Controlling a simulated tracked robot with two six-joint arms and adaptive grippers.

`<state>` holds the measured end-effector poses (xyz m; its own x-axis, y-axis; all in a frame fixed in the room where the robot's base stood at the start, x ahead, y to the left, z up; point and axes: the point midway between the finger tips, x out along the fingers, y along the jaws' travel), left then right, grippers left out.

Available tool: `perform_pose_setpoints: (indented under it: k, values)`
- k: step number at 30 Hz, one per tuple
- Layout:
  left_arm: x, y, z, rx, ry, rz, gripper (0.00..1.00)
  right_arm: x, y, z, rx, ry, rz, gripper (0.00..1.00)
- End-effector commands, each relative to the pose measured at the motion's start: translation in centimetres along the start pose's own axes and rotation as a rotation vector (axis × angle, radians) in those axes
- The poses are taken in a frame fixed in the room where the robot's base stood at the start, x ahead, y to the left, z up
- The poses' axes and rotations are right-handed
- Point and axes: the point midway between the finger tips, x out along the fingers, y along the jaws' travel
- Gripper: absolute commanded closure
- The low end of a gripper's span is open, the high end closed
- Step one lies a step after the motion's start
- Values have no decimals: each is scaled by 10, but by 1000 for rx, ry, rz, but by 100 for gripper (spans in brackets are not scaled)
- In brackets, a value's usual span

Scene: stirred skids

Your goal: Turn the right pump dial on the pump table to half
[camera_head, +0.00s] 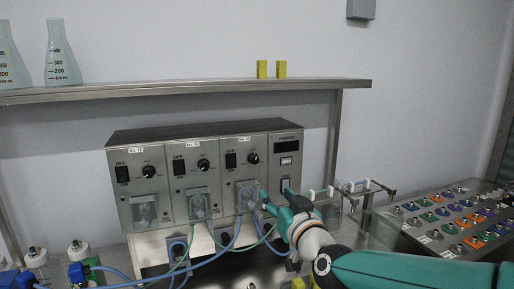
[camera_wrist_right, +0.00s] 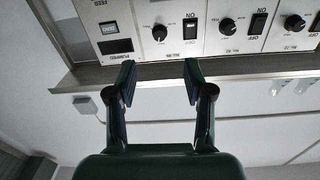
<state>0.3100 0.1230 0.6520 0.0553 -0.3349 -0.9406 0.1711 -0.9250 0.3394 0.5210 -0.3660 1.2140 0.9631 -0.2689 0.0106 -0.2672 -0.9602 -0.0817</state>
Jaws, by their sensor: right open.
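The right pump dial (camera_head: 253,159) is a small round black knob on the right-hand pump panel of the metal pump unit (camera_head: 200,134). It also shows in the right wrist view (camera_wrist_right: 159,33), where the picture is upside down. Its pointer setting is too small to read. My right gripper (camera_head: 277,200) is teal, below and right of the dial. In the right wrist view the fingers (camera_wrist_right: 160,75) are spread with nothing between them, and the dial lies beyond their tips, apart from them. My left gripper is not in view.
The middle dial (camera_head: 203,165) and left dial (camera_head: 149,172) sit beside black switches. Clear pump heads and blue and green tubes hang below. A shelf (camera_head: 190,88) with flasks (camera_head: 62,60) and yellow blocks (camera_head: 262,69) runs above. A button panel (camera_head: 450,220) stands at right.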

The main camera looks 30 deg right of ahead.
Motion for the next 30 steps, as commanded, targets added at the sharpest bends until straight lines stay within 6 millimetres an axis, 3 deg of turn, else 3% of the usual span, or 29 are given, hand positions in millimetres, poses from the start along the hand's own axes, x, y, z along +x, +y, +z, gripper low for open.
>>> perform_pose_setpoints:
  k: [1, 3, 11, 17, 30]
  values:
    - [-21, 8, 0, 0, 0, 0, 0, -5, -2, -15, -8, -10, -4, 48]
    - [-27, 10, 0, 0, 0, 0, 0, -8, -1, -19, -9, -15, -3, 48]
    - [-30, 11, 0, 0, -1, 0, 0, 4, 1, -23, -4, -13, 3, 48]
    - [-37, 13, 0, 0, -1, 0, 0, 36, 1, -24, -3, -15, 4, 48]
    - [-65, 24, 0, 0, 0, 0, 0, 128, 2, -24, -2, -13, 4, 48]
